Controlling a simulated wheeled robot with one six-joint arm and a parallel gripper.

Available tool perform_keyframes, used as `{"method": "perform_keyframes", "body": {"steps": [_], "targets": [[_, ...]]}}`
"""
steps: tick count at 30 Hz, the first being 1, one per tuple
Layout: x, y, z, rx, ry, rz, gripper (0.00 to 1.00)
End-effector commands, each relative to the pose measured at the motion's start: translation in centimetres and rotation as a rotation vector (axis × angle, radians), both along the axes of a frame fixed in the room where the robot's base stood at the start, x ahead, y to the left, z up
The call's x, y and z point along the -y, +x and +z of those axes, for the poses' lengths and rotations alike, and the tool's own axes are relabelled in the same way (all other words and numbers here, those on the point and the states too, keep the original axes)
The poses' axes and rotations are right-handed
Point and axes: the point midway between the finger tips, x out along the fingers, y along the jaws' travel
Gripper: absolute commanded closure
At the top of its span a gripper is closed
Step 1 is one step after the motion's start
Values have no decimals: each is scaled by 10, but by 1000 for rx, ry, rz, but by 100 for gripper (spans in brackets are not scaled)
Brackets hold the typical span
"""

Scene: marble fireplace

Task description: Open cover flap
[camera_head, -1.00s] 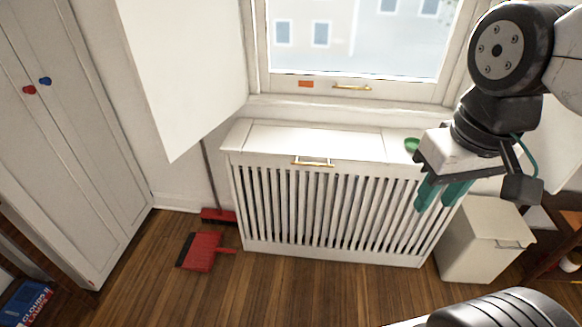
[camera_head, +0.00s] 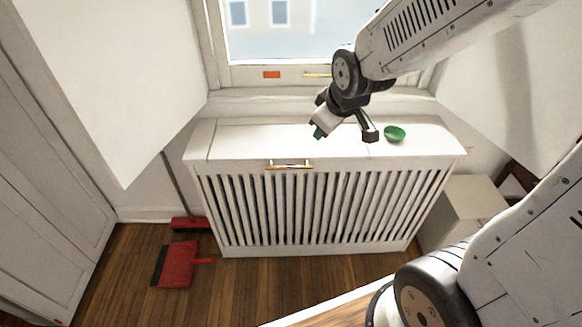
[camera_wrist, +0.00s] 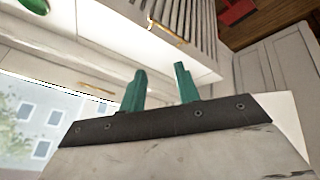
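The cover flap (camera_head: 240,141) is the white panel in the top of the slatted radiator cover. It lies flat and closed. Its brass handle (camera_head: 289,165) is on the front edge. In the wrist view the flap (camera_wrist: 110,25) and its brass handle (camera_wrist: 167,33) are beyond the fingers. My gripper (camera_head: 319,133) is above the top, right of and behind the handle, apart from it. In the wrist view the two teal fingers of my gripper (camera_wrist: 158,70) are spread with nothing between them.
A green bowl (camera_head: 395,133) stands on the cover's right part. The window with a brass handle (camera_head: 317,75) is behind. A red dustpan (camera_head: 178,262) and red broom (camera_head: 189,223) are on the floor at left. A beige bin (camera_head: 463,205) stands at right.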

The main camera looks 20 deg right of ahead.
Motion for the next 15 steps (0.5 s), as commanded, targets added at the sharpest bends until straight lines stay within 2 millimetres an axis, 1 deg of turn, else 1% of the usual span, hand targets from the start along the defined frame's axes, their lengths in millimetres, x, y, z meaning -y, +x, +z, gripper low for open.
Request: {"method": "perform_keyframes", "body": {"steps": [1,3,5,6,10,12,15], "targets": [[-1,18,-19,29,-25,47,68],[-2,42,-40,94,-67,119,68],[-2,61,-58,150,-106,179,68],[-3,72,-71,187,-134,217,68],[-5,102,-111,310,-231,334,68],[-7,112,-133,375,-286,392,68],[-10,120,-164,467,-371,469,68]]}}
